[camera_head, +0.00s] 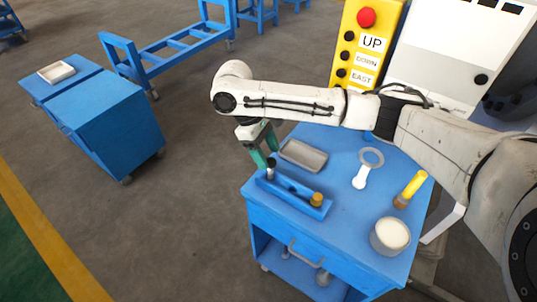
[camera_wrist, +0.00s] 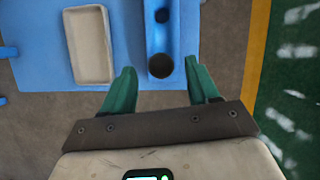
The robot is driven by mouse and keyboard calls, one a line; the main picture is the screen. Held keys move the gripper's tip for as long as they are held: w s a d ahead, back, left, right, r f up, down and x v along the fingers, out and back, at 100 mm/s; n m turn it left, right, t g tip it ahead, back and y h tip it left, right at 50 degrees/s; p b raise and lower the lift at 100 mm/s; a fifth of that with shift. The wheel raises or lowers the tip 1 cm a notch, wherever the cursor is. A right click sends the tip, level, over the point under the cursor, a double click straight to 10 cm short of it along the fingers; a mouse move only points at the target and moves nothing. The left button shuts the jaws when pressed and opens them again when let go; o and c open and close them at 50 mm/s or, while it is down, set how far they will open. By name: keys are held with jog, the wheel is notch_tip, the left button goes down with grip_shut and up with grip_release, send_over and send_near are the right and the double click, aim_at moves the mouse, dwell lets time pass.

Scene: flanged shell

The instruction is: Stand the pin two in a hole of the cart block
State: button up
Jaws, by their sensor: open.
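The blue cart block (camera_head: 290,189) lies on the blue cart top near its front left edge. A pin with a dark top and a silvery body (camera_head: 270,172) stands at the block's left end. A brass-coloured pin (camera_head: 317,200) stands at its right end. I cannot tell which one is pin two. My gripper (camera_head: 267,157) is open above the left end. In the wrist view, its green fingers (camera_wrist: 163,85) lie either side of the block's near end, around a dark round top (camera_wrist: 161,66). A dark hole (camera_wrist: 162,15) shows farther along the block.
A grey tray (camera_head: 303,155) lies behind the block. A white ring-ended tool (camera_head: 362,180), a yellow-handled tool (camera_head: 414,186) and a round tin (camera_head: 389,237) are on the right. A yellow control box (camera_head: 366,50) stands behind the cart.

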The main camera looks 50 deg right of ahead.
jog(key=v, duration=0.9)
jog(key=shift+r, duration=0.15)
